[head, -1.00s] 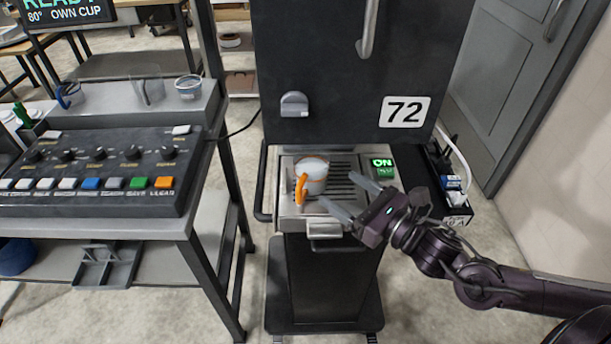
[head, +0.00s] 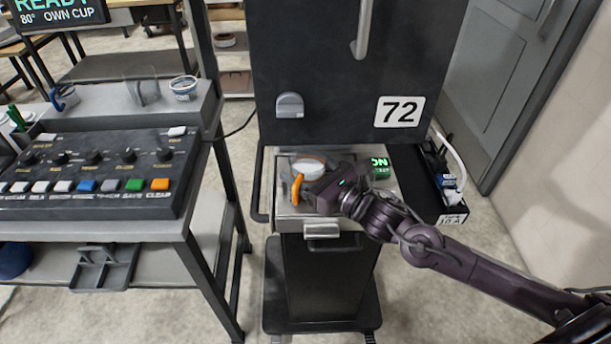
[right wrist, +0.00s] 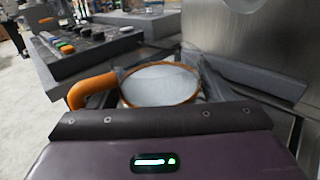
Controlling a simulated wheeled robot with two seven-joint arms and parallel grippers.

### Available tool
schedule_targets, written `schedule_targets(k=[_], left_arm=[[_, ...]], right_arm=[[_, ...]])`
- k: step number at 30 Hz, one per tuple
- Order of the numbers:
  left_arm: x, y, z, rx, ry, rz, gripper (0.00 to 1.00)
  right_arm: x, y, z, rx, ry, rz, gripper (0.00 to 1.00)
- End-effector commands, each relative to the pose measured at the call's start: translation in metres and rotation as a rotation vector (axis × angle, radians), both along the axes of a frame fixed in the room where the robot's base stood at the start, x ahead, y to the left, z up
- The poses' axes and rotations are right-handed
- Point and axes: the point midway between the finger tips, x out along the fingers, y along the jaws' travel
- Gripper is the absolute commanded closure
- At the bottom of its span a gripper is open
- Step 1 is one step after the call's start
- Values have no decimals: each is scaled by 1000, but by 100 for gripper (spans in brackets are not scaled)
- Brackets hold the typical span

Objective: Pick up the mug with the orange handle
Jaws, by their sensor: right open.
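The mug (head: 308,168) with the orange handle stands upright on the metal drip tray (head: 288,209) of the dispenser. Its orange handle points to the left and front in the head view. In the right wrist view the mug's brown rim and pale inside (right wrist: 160,84) show, with the orange handle (right wrist: 90,90) at the left. My right gripper (head: 307,180) is open and at the mug, with the grey fingers (right wrist: 258,79) on either side of its body. The palm hides the mug's lower part. Whether the fingers touch it is unclear. My left gripper is not in view.
The black dispenser marked 72 (head: 340,70) rises behind the mug. A button panel (head: 90,170) with several coloured keys stands on a table at the left. A power strip (head: 447,185) hangs at the right.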

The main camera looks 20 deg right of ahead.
Motion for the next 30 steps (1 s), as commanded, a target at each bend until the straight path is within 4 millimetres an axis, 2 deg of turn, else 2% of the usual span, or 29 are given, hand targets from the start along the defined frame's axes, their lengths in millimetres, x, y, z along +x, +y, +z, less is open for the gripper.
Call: schedule_targets(k=[3,11,20,30], left_arm=[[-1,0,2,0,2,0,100],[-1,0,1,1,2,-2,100],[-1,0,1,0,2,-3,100],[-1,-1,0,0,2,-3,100]], right_arm=[[7,5,1,1,0,1,27],[8,5,0,0,1,2,29],[8,5,0,0,0,1,67],[8,5,5,0,-2,1,68]])
